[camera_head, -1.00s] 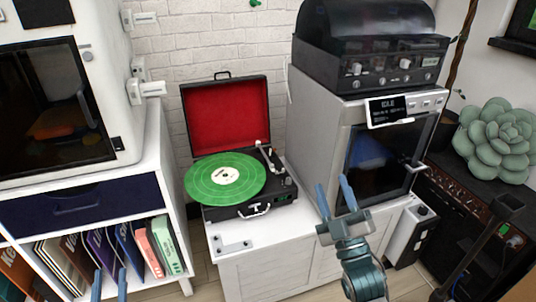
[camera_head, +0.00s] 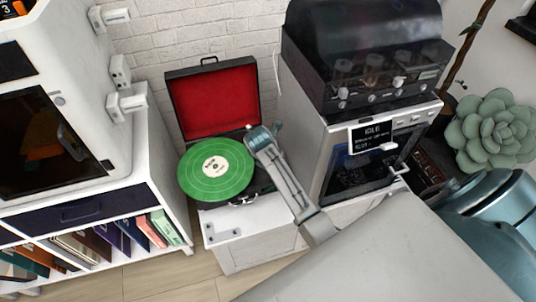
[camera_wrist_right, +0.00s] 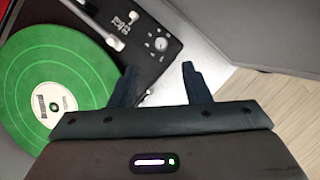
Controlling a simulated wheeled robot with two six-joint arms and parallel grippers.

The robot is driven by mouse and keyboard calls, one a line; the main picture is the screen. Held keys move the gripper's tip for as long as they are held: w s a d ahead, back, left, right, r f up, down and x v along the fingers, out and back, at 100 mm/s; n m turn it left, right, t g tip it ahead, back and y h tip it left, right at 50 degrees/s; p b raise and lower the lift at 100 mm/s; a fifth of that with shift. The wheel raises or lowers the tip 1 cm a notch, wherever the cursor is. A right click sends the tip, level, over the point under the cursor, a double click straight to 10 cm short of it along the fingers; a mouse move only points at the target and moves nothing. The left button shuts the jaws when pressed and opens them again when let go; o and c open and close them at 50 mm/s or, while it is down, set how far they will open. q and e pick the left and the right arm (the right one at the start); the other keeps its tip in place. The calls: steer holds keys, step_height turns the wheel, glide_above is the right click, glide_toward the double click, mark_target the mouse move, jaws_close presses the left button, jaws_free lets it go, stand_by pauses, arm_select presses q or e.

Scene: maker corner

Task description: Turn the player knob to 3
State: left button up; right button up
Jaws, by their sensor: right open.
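The record player (camera_head: 217,100) stands with its red-lined lid open and a green record (camera_head: 216,169) on it. In the right wrist view, the green record (camera_wrist_right: 60,80) is at the left. A small round knob with a pale face (camera_wrist_right: 160,44) sits on the player's black deck (camera_wrist_right: 146,68); its setting is too small to read. My right gripper (camera_wrist_right: 158,68) is open, its two dark fingers apart and pointing toward the knob, with nothing between them. In the head view my right arm covers the player's right side and hides the knob. My left gripper is not in view.
The player rests on a white cabinet (camera_head: 250,222). A white machine with a display (camera_head: 372,137) stands close on the right, with a dark-hooded device (camera_head: 365,50) on top. A white shelf unit (camera_head: 181,203) with records stands left. Wooden floor (camera_head: 160,275) lies in front.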

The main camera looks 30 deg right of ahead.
steer(key=x, duration=1)
steer(key=shift+d+f, duration=0.1)
steer(key=shift+f, duration=0.15)
jaws_close()
